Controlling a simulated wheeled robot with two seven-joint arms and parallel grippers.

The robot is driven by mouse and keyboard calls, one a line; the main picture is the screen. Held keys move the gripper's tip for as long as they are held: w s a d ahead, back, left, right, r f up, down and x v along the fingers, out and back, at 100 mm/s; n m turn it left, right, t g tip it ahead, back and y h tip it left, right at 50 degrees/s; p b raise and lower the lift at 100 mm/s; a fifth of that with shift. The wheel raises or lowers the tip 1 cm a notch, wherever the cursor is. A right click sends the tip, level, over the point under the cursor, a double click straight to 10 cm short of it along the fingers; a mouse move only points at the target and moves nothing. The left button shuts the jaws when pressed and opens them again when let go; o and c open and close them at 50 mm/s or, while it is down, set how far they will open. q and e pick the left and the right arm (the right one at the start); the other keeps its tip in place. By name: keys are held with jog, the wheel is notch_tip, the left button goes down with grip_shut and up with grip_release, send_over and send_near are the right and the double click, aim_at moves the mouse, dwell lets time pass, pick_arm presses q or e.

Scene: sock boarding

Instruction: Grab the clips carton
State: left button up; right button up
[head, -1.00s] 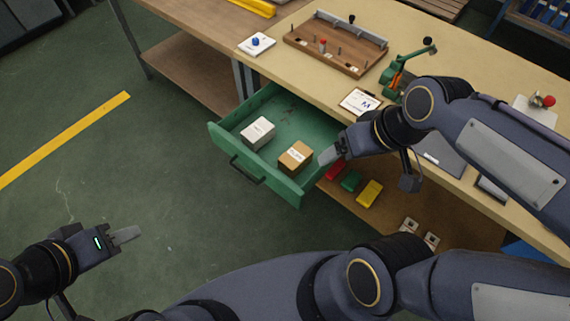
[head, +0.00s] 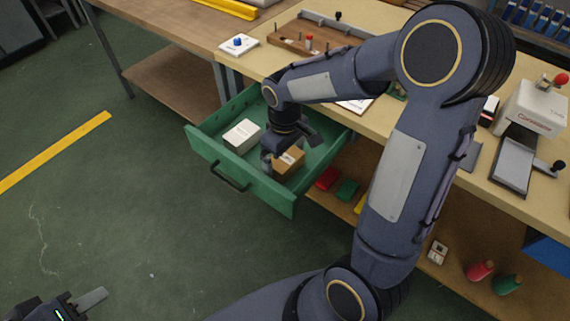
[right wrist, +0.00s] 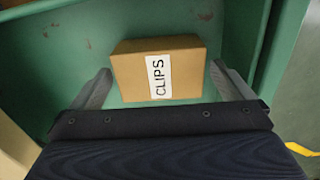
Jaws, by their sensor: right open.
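The clips carton is a small brown box (right wrist: 130,72) with a white "CLIPS" label in the right wrist view. It lies in the open green drawer (head: 240,185), and in the head view the carton (head: 290,162) is partly hidden by my right gripper. My right gripper (right wrist: 165,88) is open, with one finger on each side of the carton's near end.
A white box (head: 242,135) lies in the drawer left of the carton. The drawer walls stand close around both boxes. Red (head: 327,178) and green (head: 347,189) items lie on the shelf below. The workbench top (head: 265,60) is behind the drawer.

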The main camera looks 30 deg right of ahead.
notch_tip(320, 180, down, 2)
jog(key=shift+f, duration=0.1)
jog(key=c, duration=1)
jog(key=shift+r, duration=0.2)
